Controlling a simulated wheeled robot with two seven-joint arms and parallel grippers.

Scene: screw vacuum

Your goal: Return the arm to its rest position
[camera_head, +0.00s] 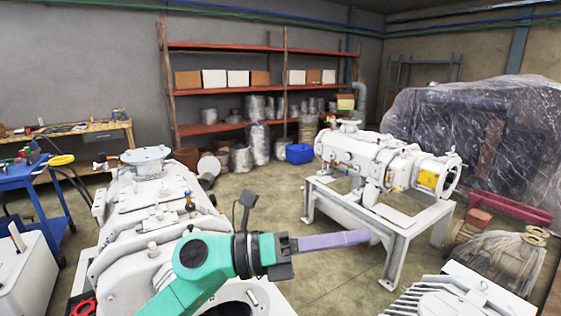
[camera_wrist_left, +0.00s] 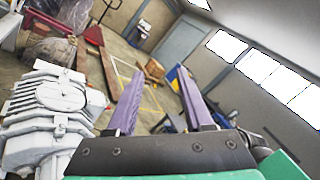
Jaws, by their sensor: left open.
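My left arm is green and comes in from the lower left in the head view. My left gripper (camera_head: 335,241) has purple fingers and points right, in front of the white pump on its stand (camera_head: 385,165). In the left wrist view both fingers of the gripper (camera_wrist_left: 160,98) are spread apart with nothing between them. The gripper is in the air and touches nothing that I can see. My right gripper is in neither view.
A large white vacuum machine (camera_head: 160,205) stands close behind my left arm. A ribbed white motor (camera_head: 465,295) is at the lower right. A blue cart (camera_head: 38,178) and a workbench (camera_head: 75,130) are at the left. Red shelves (camera_head: 225,128) stand at the back. Open floor lies between.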

